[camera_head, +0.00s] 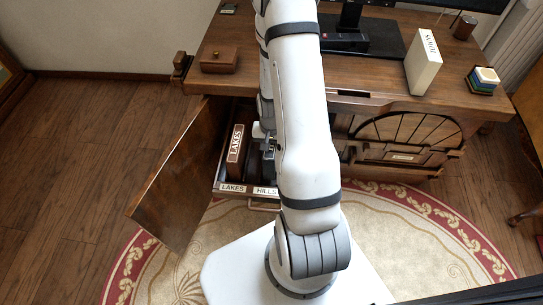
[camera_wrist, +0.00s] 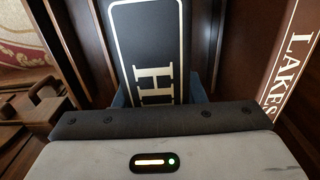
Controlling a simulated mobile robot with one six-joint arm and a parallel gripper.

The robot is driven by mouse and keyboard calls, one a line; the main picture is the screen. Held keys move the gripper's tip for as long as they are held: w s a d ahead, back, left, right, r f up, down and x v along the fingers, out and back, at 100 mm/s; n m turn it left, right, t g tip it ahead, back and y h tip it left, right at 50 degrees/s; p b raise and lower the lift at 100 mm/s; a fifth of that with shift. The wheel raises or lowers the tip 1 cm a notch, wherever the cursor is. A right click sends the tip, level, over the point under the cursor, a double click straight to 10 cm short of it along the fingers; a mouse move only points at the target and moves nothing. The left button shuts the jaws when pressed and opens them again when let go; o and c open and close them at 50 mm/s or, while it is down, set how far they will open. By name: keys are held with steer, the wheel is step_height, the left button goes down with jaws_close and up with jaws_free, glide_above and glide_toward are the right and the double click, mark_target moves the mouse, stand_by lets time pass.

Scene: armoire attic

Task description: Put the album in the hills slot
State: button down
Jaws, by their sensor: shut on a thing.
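In the head view my gripper (camera_head: 267,143) is at the open cabinet, partly hidden by my arm. The HILLS label (camera_head: 265,190) marks the slot to the right of the LAKES label (camera_head: 232,188). How deep the album sits in the slot cannot be told.
A brown LAKES album (camera_head: 236,143) stands upright on the left; it also shows at the right of the wrist view (camera_wrist: 292,55). The open cabinet door (camera_head: 175,180) is on the left. A wooden box (camera_head: 219,60) and a white book (camera_head: 423,63) are on the desktop.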

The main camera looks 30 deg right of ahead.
steer(key=shift+f+b, duration=0.65)
steer(key=shift+f, duration=1.35)
steer(key=shift+f, duration=0.1)
steer(key=shift+f, duration=0.15)
steer(key=c, duration=0.9)
jaws_free()
steer(key=shift+a, duration=0.1)
step_height(320, 180, up, 13)
steer(key=p, duration=0.4)
steer(key=shift+f+p, duration=0.2)
steer(key=shift+p, duration=0.1)
steer(key=s+a+r+n, duration=0.2)
steer(key=s+a+r, duration=0.1)
steer(key=r, duration=0.5)
steer(key=s+a+r+n, duration=0.2)
steer(key=s+a+r, duration=0.2)
steer(key=r, duration=0.4)
steer(key=s+a+r+n+t, duration=0.1)
steer(key=s+a+r+n, duration=0.2)
steer(key=r, duration=0.5)
steer(key=shift+s+a+r, duration=0.1)
steer(key=shift+s+a, duration=0.6)
steer(key=shift+s, duration=0.25)
